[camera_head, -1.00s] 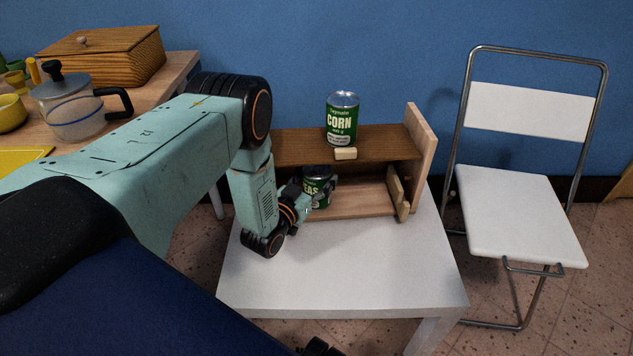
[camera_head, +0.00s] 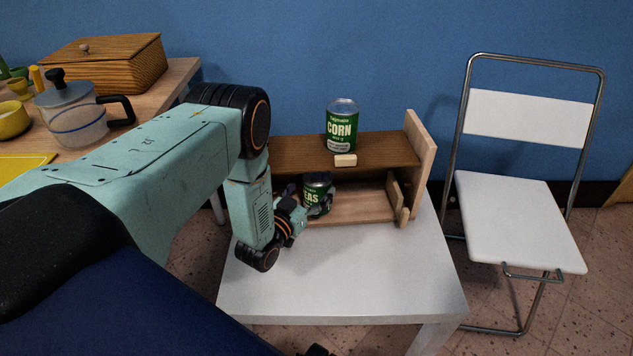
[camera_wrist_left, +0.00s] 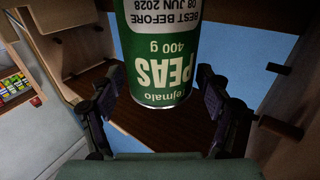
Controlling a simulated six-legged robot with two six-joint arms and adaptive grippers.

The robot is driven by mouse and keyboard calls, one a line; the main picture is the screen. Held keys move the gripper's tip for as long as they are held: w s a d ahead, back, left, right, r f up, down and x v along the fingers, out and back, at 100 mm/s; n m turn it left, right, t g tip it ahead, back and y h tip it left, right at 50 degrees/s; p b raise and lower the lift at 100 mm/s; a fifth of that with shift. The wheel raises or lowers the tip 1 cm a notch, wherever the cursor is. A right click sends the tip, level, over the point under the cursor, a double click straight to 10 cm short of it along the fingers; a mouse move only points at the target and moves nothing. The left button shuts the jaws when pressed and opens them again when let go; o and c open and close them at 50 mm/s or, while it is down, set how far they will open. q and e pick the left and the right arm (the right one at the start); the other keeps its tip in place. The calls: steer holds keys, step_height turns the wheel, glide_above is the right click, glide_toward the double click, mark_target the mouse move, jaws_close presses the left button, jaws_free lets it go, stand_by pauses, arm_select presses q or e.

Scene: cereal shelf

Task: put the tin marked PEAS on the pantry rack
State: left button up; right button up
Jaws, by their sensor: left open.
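The green PEAS tin (camera_head: 317,184) stands upright in the lower bay of the wooden pantry rack (camera_head: 383,151), toward the bay's left side. My left gripper (camera_head: 319,207) is open at the front of this tin, its fingers low on either side. In the left wrist view the tin (camera_wrist_left: 163,55) appears upside down between the spread fingers (camera_wrist_left: 160,100), with gaps visible at both sides. My left forearm hides the rack's left end.
A CORN tin (camera_head: 342,128) stands on the rack's upper board, behind a small pale block (camera_head: 345,160). The white table (camera_head: 340,280) is clear in front. A folding chair (camera_head: 520,215) stands at right. A pot (camera_head: 75,120) and wooden box (camera_head: 105,65) are at left.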

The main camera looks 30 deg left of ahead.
arm_select(q)
steer(key=s+p, duration=0.3)
steer(key=s, duration=0.7)
